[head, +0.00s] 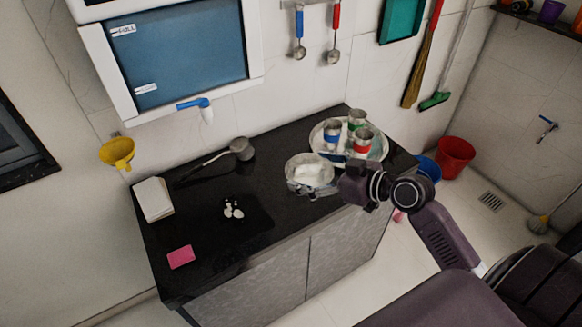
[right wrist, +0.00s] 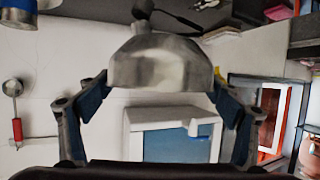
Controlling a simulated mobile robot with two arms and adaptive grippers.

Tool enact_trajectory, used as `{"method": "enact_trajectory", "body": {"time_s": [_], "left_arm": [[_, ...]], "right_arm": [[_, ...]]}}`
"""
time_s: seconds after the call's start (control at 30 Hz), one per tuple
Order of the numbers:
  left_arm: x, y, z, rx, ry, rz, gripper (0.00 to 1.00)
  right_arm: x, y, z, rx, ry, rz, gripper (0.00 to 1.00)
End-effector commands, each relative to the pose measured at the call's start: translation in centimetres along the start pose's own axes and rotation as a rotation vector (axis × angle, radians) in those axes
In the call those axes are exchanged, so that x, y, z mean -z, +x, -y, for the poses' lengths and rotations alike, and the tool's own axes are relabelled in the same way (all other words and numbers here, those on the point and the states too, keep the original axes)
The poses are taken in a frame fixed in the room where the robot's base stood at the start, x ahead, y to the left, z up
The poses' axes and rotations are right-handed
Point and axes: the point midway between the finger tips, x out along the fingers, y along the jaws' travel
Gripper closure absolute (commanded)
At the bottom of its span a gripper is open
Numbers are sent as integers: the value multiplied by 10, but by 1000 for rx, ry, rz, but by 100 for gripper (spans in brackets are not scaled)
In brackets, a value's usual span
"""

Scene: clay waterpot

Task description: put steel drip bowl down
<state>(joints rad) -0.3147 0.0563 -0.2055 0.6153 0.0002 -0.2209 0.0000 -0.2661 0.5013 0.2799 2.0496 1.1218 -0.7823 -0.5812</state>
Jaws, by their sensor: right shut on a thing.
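The steel drip bowl (head: 310,168) is a shiny round bowl in my right gripper (head: 318,188), over the dark counter just left of the round tray. In the right wrist view the bowl (right wrist: 165,62) sits between the two blue-padded fingers, which are shut on its sides. The head view does not show clearly whether its underside touches the counter (head: 275,205). My left gripper is not in view.
A round steel tray (head: 318,143) holds several colour-banded cups. A long-handled ladle (head: 240,149), a white block (head: 153,199), white pebbles (head: 232,210) and a pink sponge (head: 181,257) lie on the counter. A blue-fronted water filter (head: 180,55) hangs above.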

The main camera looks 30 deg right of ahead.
Motion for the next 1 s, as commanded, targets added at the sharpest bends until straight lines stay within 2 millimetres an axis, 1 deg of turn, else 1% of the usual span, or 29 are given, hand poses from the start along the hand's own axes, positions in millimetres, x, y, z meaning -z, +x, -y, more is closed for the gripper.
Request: {"method": "enact_trajectory", "body": {"time_s": [0.03,0.1,0.2,0.33,0.43,0.47,0.57,0.7,0.8,0.9,1.0], "left_arm": [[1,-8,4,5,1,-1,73],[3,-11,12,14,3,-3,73],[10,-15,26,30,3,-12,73],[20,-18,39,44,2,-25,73],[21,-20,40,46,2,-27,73],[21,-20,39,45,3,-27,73],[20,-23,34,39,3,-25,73],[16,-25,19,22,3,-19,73],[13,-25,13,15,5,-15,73],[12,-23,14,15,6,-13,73],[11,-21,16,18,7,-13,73]], "right_arm": [[14,5,-20,-60,19,-5,40],[23,10,-44,-134,50,-5,40],[34,15,-71,-215,83,-4,40],[44,17,-93,-279,111,-1,40],[41,20,-99,-298,123,2,40],[37,22,-100,-300,125,3,40],[16,30,-99,-302,129,7,40],[-19,44,-99,-302,128,6,40],[-45,54,-99,-302,126,7,40],[-68,64,-99,-303,124,6,40],[-86,72,-99,-302,122,4,40]]}}
